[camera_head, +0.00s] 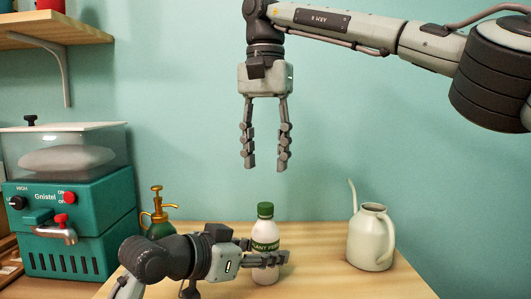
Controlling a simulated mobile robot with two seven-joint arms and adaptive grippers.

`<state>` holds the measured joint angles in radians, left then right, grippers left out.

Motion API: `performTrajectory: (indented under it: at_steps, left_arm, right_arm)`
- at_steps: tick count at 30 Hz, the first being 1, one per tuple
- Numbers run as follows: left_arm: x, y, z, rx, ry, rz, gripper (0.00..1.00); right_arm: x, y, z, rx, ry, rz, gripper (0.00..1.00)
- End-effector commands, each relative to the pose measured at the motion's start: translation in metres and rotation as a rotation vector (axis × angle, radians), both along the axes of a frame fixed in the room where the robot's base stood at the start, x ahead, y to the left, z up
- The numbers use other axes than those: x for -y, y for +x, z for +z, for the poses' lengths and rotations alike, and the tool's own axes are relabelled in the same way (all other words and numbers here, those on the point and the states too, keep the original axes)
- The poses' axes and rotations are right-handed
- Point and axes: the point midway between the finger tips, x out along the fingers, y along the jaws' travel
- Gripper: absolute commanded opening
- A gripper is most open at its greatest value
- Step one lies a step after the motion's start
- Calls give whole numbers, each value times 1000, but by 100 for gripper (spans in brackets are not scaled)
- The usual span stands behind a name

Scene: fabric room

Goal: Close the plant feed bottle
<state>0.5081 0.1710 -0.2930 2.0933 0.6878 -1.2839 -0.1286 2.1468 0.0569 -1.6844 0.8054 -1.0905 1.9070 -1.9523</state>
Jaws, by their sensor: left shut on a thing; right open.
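The plant feed bottle (266,232) stands upright on the wooden table, white with a green label. A green cap (265,210) sits on top of its neck; I cannot tell how tightly it is on. My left gripper (268,257) is shut on the bottle's lower body, coming in from the left and hiding part of it. My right gripper (265,166) is open and empty, pointing down in the air above the cap, clear of it.
A pale watering can (371,240) stands to the right on the table (325,280). A green sprayer with a brass top (157,212) stands behind my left arm. A teal machine (70,230) is at the left, below a wooden shelf (50,28).

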Motion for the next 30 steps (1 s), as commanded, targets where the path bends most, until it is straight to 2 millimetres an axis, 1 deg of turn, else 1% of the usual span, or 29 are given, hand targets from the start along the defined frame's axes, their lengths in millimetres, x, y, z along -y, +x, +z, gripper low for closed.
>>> performTrajectory:
  at_steps: [5,12,16,21,29,30]
  left_arm:
    - [0,0,-1,-1,1,0,0]
    - [0,0,0,-1,1,0,0]
    - [0,0,0,-1,1,0,0]
    - [0,0,0,-1,1,0,0]
    - [0,0,0,-1,1,0,0]
    - [0,0,0,-1,1,0,0]
  right_arm:
    - [1,0,-17,-2,-1,0,41]
    - [1,0,-55,-2,-1,-2,41]
    - [1,0,-70,-1,-1,-2,41]
    - [0,0,-79,-1,1,-2,41]
    - [0,0,-79,-1,0,-3,41]
    - [0,0,-79,-1,0,-3,37]
